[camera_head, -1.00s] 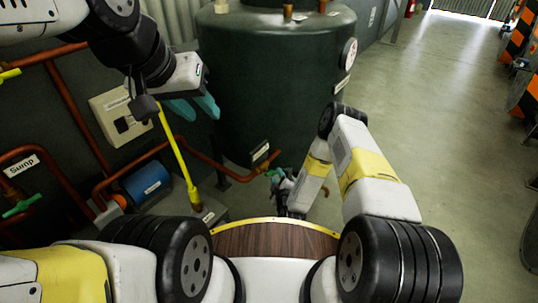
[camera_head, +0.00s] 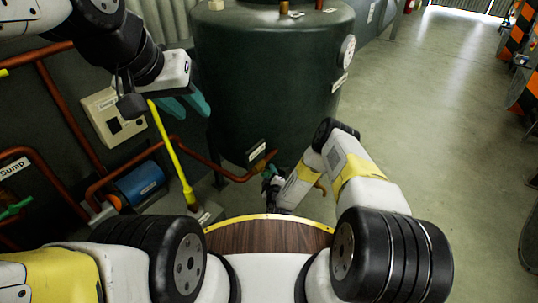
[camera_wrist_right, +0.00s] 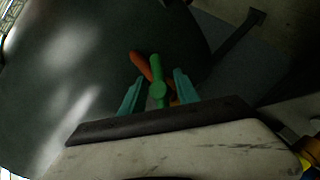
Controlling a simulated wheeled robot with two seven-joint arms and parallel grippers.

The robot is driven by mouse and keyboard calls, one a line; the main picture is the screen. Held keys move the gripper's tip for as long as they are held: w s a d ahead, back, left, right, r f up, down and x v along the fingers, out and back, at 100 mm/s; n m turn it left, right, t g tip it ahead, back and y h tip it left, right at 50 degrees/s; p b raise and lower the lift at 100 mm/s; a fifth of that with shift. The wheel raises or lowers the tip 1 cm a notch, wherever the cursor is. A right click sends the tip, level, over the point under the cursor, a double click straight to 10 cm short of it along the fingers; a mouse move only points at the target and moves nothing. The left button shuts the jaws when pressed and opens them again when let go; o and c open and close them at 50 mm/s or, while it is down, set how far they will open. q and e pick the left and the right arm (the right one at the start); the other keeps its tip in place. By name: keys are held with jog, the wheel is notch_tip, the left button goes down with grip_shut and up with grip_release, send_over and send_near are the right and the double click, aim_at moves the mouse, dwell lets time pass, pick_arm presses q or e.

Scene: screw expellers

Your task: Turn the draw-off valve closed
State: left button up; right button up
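The draw-off valve is on the copper pipe low at the front of the dark green tank (camera_head: 270,90). Its green handle (camera_wrist_right: 157,88) shows in the right wrist view, running roughly up and down the picture and at an angle to the orange pipe behind it. My right gripper (camera_wrist_right: 158,92) is open, with one teal finger on each side of the handle; gaps show, and contact cannot be told. In the head view my right gripper (camera_head: 268,178) is at the pipe end, mostly hidden by its own wrist. My left gripper (camera_head: 186,106) is open and empty, raised left of the tank.
A yellow post (camera_head: 172,153) stands left of the tank, close below my left gripper. Copper pipes (camera_head: 72,125), a blue cylinder (camera_head: 141,185) and a light switch box (camera_head: 113,117) line the left wall. Open floor (camera_head: 430,130) lies to the right.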

jog(key=shift+c, duration=0.2)
grip_shut()
jog(key=shift+g, duration=0.3)
jog(key=m+g+y, duration=0.1)
jog(key=m+g, duration=0.1)
jog(key=g, duration=0.1)
jog(key=shift+m, duration=0.3)
jog(key=m+g+y, duration=0.1)
jog(key=m+g, duration=0.1)
jog(key=g, duration=0.1)
jog(key=shift+s+g+y, duration=0.1)
jog(key=shift+g+y, duration=0.3)
jog(key=shift+a+f+m+g+y, duration=0.15)
jog(key=shift+m+g+y, duration=0.15)
jog(key=shift+m+g, duration=0.15)
jog(key=shift+o, duration=0.2)
grip_release()
jog(key=shift+s, duration=0.1)
